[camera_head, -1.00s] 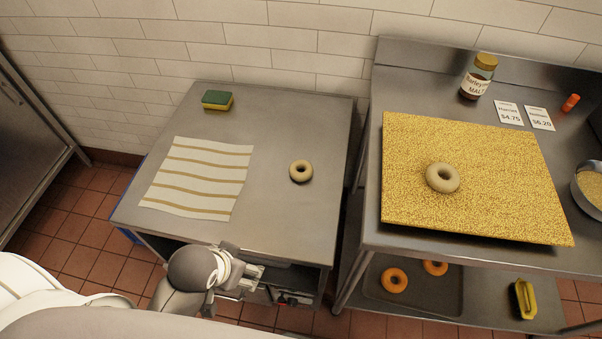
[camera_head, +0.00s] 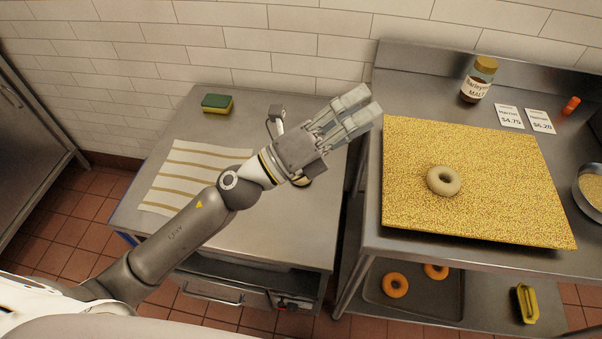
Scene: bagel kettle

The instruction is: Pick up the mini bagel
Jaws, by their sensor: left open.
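A small pale bagel (camera_head: 303,183) lies on the left steel table, almost wholly hidden behind my left gripper; only a sliver of its near edge shows. A larger pale bagel (camera_head: 444,180) lies flat on the yellow grainy board on the right table. My left gripper (camera_head: 363,108) is open and empty, above the left table's right side, with its fingers pointing up and right toward the gap between the tables. It appears raised above the small bagel, and I cannot tell the exact height. My right gripper is not in view.
The left table (camera_head: 300,225) also holds a striped cloth (camera_head: 185,170) and a sponge (camera_head: 217,103). On the right stand the yellow board (camera_head: 500,190), a malt jar (camera_head: 478,80), price cards (camera_head: 509,117) and a bowl (camera_head: 588,190). Orange rings (camera_head: 395,285) lie on the lower shelf.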

